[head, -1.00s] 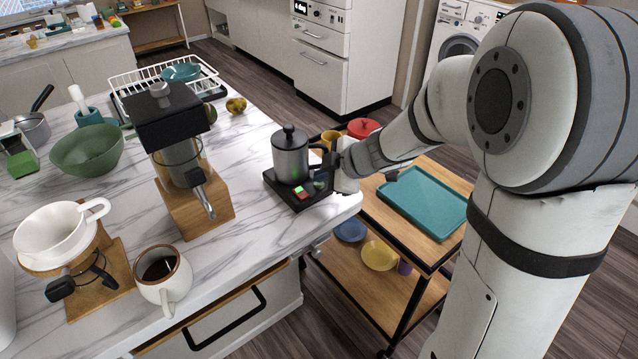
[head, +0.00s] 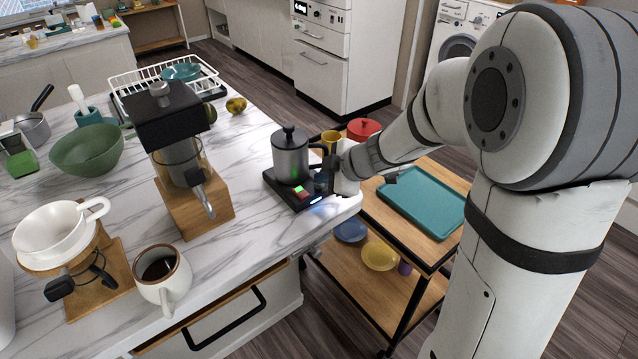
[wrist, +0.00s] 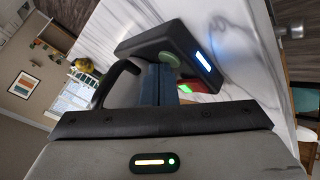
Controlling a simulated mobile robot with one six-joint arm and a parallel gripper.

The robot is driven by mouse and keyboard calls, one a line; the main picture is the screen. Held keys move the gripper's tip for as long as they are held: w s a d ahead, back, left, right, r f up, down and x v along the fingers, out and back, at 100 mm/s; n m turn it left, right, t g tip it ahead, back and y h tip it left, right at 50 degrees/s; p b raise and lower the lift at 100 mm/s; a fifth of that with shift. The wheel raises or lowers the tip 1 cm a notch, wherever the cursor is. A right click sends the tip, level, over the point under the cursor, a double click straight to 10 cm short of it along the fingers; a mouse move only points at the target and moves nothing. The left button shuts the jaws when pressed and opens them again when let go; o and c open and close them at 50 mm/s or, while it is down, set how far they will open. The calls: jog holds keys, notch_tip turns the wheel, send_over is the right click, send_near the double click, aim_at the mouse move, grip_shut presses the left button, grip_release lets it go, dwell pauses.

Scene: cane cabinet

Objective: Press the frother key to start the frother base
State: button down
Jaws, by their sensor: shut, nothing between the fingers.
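The black frother base (head: 282,188) sits at the right corner of the marble counter, with a grey metal jug (head: 290,158) with a black lid standing on it. A red key with a green light (head: 299,191) is on the base; it also shows in the wrist view (wrist: 194,87), partly hidden. A round green key (wrist: 169,59) lies beside it. A blue-white light bar (wrist: 203,61) glows on the base. My gripper (head: 323,180) is shut and empty, its blue fingers (wrist: 157,84) down at the keys. I cannot tell whether the tips touch a key.
The jug's black handle (wrist: 115,82) curves close beside my fingers. A wooden coffee stand (head: 193,205) and a white mug (head: 163,278) stand to the left. A trolley with a teal tray (head: 425,202) is to the right. Marble in front of the base is clear.

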aim_at(324, 186)
dwell(0.4)
jog(key=shift+r+p, duration=0.75)
jog(key=shift+p, duration=0.35)
notch_tip(324, 186, up, 5)
jog(key=p, duration=0.6)
